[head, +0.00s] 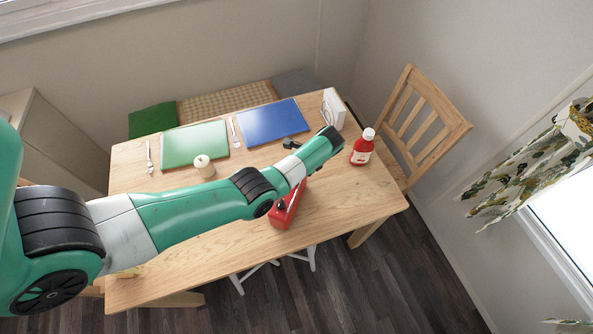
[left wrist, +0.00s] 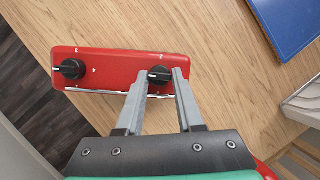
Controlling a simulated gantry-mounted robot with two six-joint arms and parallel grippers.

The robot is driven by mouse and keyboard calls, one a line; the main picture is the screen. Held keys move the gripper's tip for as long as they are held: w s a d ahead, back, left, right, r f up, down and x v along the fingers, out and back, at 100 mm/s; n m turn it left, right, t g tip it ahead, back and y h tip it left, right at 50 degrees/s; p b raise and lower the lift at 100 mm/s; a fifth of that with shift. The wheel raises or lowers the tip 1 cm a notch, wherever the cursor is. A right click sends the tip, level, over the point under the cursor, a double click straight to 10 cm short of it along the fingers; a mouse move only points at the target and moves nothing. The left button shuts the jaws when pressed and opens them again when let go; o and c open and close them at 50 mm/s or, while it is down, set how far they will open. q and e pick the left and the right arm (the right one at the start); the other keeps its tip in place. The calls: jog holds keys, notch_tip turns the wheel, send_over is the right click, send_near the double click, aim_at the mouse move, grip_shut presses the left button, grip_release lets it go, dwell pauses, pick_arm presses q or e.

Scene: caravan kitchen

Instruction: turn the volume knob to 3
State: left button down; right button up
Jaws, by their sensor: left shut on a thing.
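A red box (head: 283,216) stands on the wooden table, partly hidden under my left arm in the head view. In the left wrist view the red box (left wrist: 120,64) carries two black knobs and small white marks. My left gripper (left wrist: 161,76) is shut on the right-hand black knob (left wrist: 159,73), one finger on each side of it. A white pointer line on that knob faces left in the picture. The other black knob (left wrist: 70,69) stands free, its white line also facing left. Which knob is for volume cannot be told. My right gripper is not in view.
A red bottle with a white cap (head: 363,148) stands right of the box. Behind my arm are a green mat (head: 190,138), a blue mat (head: 272,122), a candle (head: 203,166) and a white holder (head: 333,106). The table (head: 350,205) is clear around the box's right side.

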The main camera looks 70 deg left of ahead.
pick_arm(q)
jog(key=m+p, duration=0.1)
jog(key=m+t+p, duration=0.1)
jog(key=p, duration=0.1)
jog(key=m+p, duration=0.1)
jog(key=shift+s+d+r+m+y, duration=0.1)
jog(key=shift+s+r+m+y, duration=0.15)
jog(key=shift+m+y, duration=0.15)
jog(key=shift+f+m+t+p, duration=0.1)
jog(key=shift+m+t+p, duration=0.5)
jog(key=shift+m, duration=0.3)
jog(key=m, duration=0.2)
jog(key=shift+s+f+m+t+y, duration=0.1)
jog(key=shift+f+m+t+y, duration=0.05)
jog(key=shift+m+t+y, duration=0.2)
jog(key=m+t, duration=0.2)
jog(key=m, duration=0.3)
jog(key=shift+s, duration=0.15)
jog(key=shift+m, duration=0.35)
jog(key=c, duration=0.6)
grip_release()
